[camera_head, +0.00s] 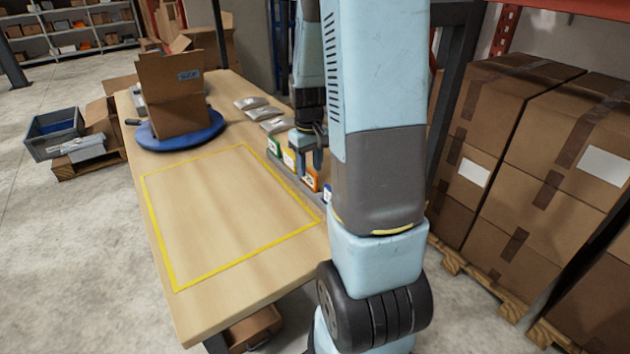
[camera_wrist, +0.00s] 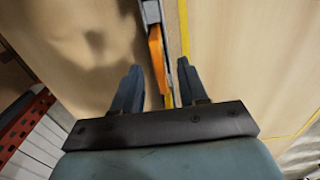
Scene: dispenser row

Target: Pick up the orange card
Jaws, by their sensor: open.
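The orange card (camera_head: 311,179) stands in a row of coloured cards along the right edge of the table, partly hidden by my gripper and arm in the head view. My gripper (camera_head: 311,163) is open and points down just above or at the orange card. In the wrist view the orange card (camera_wrist: 157,55) shows as a thin upright strip between the two open fingers of my gripper (camera_wrist: 160,68), closer to the left finger. No contact is clear, and I cannot tell the exact height of the fingertips against the card.
A green card (camera_head: 274,147) and a yellow card (camera_head: 289,158) stand farther along the row; a blue-and-white card (camera_head: 328,193) is nearer. The yellow-outlined area (camera_head: 230,215) is empty. An open box (camera_head: 178,115) stands on a blue disc (camera_head: 150,137). Stacked cartons (camera_head: 480,140) are at right.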

